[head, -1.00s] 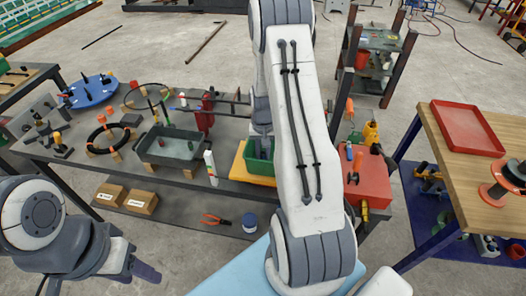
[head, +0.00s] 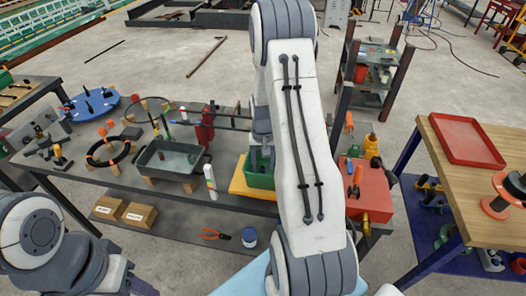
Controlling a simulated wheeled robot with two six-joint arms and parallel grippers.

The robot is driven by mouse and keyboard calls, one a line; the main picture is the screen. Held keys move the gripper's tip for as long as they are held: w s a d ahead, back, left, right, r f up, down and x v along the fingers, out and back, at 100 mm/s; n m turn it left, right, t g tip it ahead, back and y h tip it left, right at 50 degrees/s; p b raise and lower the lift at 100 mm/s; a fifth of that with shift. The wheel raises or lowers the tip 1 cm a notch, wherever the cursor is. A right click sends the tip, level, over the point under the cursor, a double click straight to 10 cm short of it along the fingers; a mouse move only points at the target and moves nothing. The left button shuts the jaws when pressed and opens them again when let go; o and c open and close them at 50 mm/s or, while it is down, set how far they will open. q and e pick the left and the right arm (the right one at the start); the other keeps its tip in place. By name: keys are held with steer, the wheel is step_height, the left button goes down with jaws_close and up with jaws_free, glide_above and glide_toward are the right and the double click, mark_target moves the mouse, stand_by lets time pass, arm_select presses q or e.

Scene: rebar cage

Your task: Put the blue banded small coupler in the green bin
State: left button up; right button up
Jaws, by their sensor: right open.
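The green bin (head: 260,181) stands on a yellow board on the dark workbench, in the middle of the head view. My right gripper (head: 260,161) points down at the bin, its tips at or just inside the opening. It is open. The white forearm of my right arm covers the bin's right side. I cannot make out a blue banded small coupler; the bin's inside is mostly hidden. My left gripper (head: 138,288) is at the bottom left, cut off by the frame edge, away from the bench objects; its opening cannot be judged.
A grey tray (head: 142,166) and a white bottle (head: 210,184) stand left of the bin. A red box (head: 373,192) stands to its right. A wooden table with a red tray (head: 465,142) is at the right. Pliers (head: 215,235) and a blue-white jar (head: 249,238) lie on the lower shelf.

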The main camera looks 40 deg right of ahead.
mark_target(263, 168)
step_height(263, 168, up, 10)
steer(key=b, duration=0.1)
steer(key=shift+r+b, duration=0.15)
steer(key=shift+b, duration=0.15)
steer(key=s+a+r+n, duration=0.2)
steer(key=a+r+n, duration=0.1)
steer(key=a, duration=0.8)
steer(key=s+a+r+n, duration=0.2)
steer(key=a+r+n, duration=0.15)
steer(key=a, duration=0.75)
steer(key=s+a+n, duration=0.4)
steer(key=s+a, duration=0.1)
steer(key=s, duration=0.4)
steer(key=s+a+n+y, duration=0.1)
steer(key=s+a+n, duration=0.3)
steer(key=s+a, duration=0.2)
steer(key=s, duration=0.2)
steer(key=shift+s+a, duration=0.3)
steer(key=shift+s, duration=0.1)
steer(key=shift+r+n, duration=0.1)
steer(key=shift+n, duration=0.15)
